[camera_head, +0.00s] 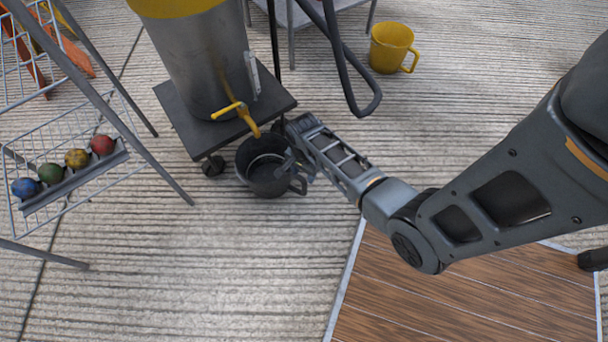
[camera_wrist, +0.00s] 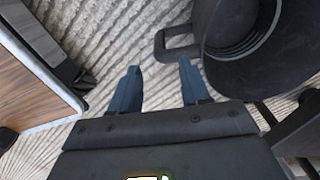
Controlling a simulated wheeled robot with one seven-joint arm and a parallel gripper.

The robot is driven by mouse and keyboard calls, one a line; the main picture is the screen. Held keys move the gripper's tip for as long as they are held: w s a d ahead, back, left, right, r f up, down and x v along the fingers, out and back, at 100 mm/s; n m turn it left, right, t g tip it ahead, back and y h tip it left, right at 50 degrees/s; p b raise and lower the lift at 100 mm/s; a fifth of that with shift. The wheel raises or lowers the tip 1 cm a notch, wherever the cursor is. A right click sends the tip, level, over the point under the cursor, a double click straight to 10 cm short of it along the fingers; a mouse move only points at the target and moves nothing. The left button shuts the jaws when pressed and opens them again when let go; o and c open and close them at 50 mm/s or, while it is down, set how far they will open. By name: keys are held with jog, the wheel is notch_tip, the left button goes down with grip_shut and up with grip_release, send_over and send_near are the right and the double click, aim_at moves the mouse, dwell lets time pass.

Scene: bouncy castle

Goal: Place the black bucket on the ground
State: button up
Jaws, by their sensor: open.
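The black bucket (camera_head: 268,183) stands upright on the ribbed ground, just below a yellow spout, beside a dark wheeled stand. It is open at the top, and its handle is on its right side. In the wrist view the bucket (camera_wrist: 243,75) fills the upper right, with its square handle loop (camera_wrist: 176,43) ahead of the fingers. My gripper (camera_head: 296,164) is at the bucket's right rim, near the handle. In the wrist view my gripper (camera_wrist: 160,75) has two blue fingers apart with only ground between them. The handle lies just beyond the right fingertip.
A metal drum (camera_head: 204,62) with a yellow spout (camera_head: 237,112) stands on a wheeled platform (camera_head: 181,108) behind the bucket. A wire rack (camera_head: 72,187) with several coloured balls is at left. A yellow bucket (camera_head: 391,47) is at the back. A wooden panel (camera_head: 440,300) lies at lower right. Front-left ground is clear.

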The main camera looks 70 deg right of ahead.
notch_tip(320, 180, up, 4)
jog(key=shift+f+p, duration=0.25)
jog(key=shift+p, duration=0.3)
jog(key=shift+s+a, duration=0.2)
jog(key=shift+s, duration=0.1)
jog(key=s+a+r+n+t+h, duration=0.3)
jog(key=s+a+r+n+t, duration=0.4)
jog(key=s+a+r+n, duration=0.3)
jog(key=s+a+r+n+t+y, duration=0.1)
jog(key=a+r+n+t, duration=0.1)
jog(key=r, duration=0.7)
jog(key=s+a+r+n+t+y, duration=0.1)
jog(key=s+a+r+n+t, duration=0.1)
jog(key=r, duration=0.8)
jog(key=s+a+r+n+t+y, duration=0.1)
jog(key=a+r+n+t, duration=0.3)
jog(key=r, duration=0.5)
jog(key=shift+s+a+r+n, duration=0.4)
jog(key=shift+s+a+n, duration=0.25)
jog(key=shift+a+n, duration=0.5)
